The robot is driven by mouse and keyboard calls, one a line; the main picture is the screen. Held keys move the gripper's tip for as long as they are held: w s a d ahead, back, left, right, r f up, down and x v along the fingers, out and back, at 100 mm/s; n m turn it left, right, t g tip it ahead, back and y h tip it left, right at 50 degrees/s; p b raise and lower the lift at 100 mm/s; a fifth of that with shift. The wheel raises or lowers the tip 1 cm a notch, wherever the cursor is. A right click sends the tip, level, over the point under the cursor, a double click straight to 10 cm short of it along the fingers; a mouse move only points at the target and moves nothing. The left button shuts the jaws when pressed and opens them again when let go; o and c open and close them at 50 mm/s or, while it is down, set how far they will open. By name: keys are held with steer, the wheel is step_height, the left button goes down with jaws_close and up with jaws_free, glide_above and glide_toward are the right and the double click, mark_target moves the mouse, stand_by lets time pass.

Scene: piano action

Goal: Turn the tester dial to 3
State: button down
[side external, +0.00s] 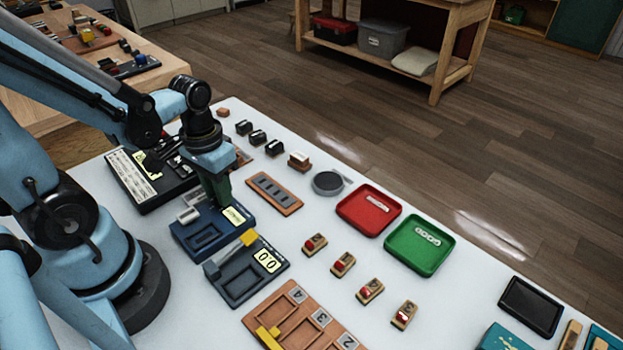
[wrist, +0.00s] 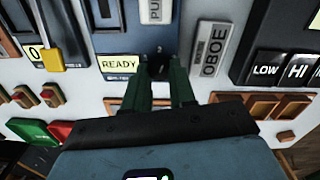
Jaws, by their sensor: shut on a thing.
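The tester is a dark navy box (side external: 203,240) with a lit pale display, in the side view. In the wrist view the same display (wrist: 118,63) reads READY. My gripper (side external: 222,205) points down onto the tester beside the display. In the wrist view the green fingers of my gripper (wrist: 160,75) are closed around a small dark knob, the tester dial (wrist: 157,63), just right of the display. The fingers hide much of the dial. I cannot make out its pointer or any numbers around it.
A grey OBOE plate (wrist: 210,47) lies beside the tester. A red tray (side external: 369,210) and a green tray (side external: 420,245) sit farther right. A slotted brown block (side external: 274,193) is nearby.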

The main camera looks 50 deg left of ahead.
steer(key=m, duration=0.4)
steer(key=shift+m, duration=2.3)
steer(key=c, duration=0.9)
jaws_free()
steer(key=shift+r, duration=0.15)
steer(key=shift+r, duration=5.9)
